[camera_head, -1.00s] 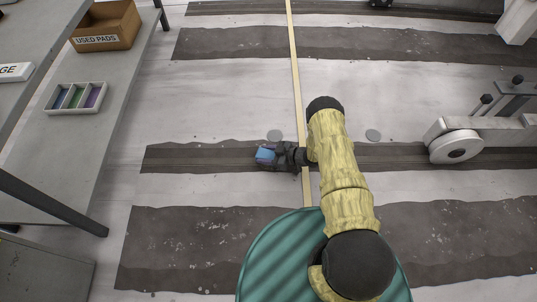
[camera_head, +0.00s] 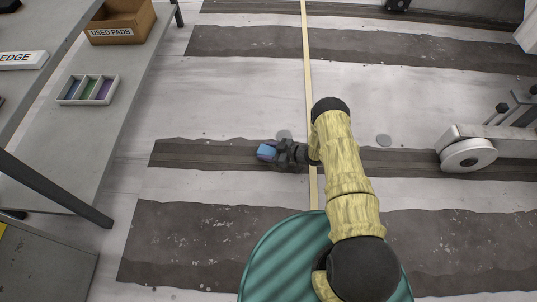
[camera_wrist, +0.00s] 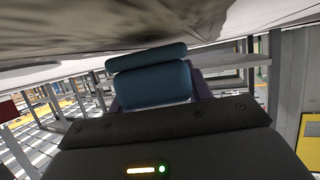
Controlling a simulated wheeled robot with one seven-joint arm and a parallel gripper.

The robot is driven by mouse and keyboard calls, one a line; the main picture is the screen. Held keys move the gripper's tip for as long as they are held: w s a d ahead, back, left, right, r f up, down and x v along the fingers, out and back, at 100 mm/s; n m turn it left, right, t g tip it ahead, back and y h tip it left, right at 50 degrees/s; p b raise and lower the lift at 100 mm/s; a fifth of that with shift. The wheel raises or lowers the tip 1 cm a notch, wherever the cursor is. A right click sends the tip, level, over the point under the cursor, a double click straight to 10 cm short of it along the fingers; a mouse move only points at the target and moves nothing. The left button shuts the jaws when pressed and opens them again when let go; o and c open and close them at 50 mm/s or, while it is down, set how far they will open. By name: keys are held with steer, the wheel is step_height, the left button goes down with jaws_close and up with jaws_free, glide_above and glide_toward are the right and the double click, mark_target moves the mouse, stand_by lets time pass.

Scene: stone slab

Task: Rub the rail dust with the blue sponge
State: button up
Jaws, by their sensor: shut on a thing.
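My gripper (camera_head: 279,153) is shut on the blue sponge (camera_head: 266,152), low over the dark rail strip (camera_head: 205,154) that crosses the slab in the head view. In the wrist view the blue sponge (camera_wrist: 153,86) sits between the fingers, close to the slab surface (camera_wrist: 110,25). I cannot tell for sure whether the sponge touches the rail. Pale dust specks are hard to make out on this strip; part of it is hidden under my arm.
A grey bench at left holds a three-slot tray (camera_head: 88,89) and a "USED PADS" box (camera_head: 121,22). A machine with a white wheel (camera_head: 468,155) stands at right. A yellow line (camera_head: 307,75) crosses the slab. Wider dark strips (camera_head: 195,245) lie nearer and farther.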

steer(key=shift+w+d, duration=0.2)
steer(key=shift+s+d+r, duration=0.1)
steer(key=shift+d, duration=1.7)
steer(key=shift+d, duration=0.1)
steer(key=shift+s+d+f, duration=0.1)
steer(key=shift+d+f, duration=0.1)
steer(key=shift+d, duration=1.5)
steer(key=shift+d, duration=0.2)
steer(key=shift+d+r+b, duration=0.1)
steer(key=shift+d+b, duration=0.25)
steer(key=shift+d, duration=1.2)
